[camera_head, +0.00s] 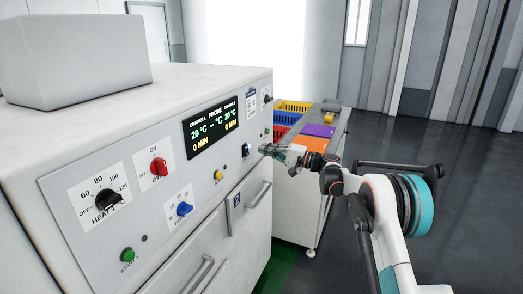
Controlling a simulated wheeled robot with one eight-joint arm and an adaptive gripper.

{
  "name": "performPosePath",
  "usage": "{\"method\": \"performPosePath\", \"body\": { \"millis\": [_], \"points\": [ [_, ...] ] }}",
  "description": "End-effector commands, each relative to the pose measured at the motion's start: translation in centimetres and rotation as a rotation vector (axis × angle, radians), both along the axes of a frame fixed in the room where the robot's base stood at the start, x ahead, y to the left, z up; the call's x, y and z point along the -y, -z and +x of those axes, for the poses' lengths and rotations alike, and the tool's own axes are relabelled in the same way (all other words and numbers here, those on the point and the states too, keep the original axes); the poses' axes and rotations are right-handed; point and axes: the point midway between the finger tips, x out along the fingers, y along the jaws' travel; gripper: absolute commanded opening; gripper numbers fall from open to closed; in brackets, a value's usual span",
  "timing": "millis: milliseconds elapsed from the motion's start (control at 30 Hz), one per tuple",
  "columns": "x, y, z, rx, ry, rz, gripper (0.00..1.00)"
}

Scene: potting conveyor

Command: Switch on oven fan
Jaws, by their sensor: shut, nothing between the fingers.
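The white oven (150,110) stands at left with its control panel facing right. A black heat knob (108,200) sits on a numbered dial, and a red ON/OFF knob (158,167) is to its right. A blue knob (184,209) is lower, with a label too small to read. A dark switch (246,149) and a small black knob (266,98) are near the panel's far end. I cannot tell which control is labelled for the fan. My gripper (267,150) is shut and empty, close to the panel's far end beside the dark switch; I cannot tell if it touches anything.
A lit display (210,125) reads 20 °C and 0 MIN. A yellow button (218,175) and a green start button (127,254) are lower. Drawer handles (258,194) stick out below. A side table (335,130) with coloured trays stands behind my gripper. Floor at right is clear.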

Motion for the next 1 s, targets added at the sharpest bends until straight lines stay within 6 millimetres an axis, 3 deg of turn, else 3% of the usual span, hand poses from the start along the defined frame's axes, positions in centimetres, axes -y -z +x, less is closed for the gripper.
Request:
{"method": "performPosePath", "body": {
  "millis": [100, 400, 600, 1000],
  "points": [
    [2.9, -0.9, -0.9, 0.0, 0.005, 0.0, 0.0],
    [7.5, -1.6, -2.6, 0.0, 0.003, 0.0, 0.0],
    [8.4, -1.7, -3.0, 0.0, 0.001, 0.0, 0.0],
    [8.4, -2.0, -3.1, 0.0, 0.003, -0.009, 0.0]
  ]
}}
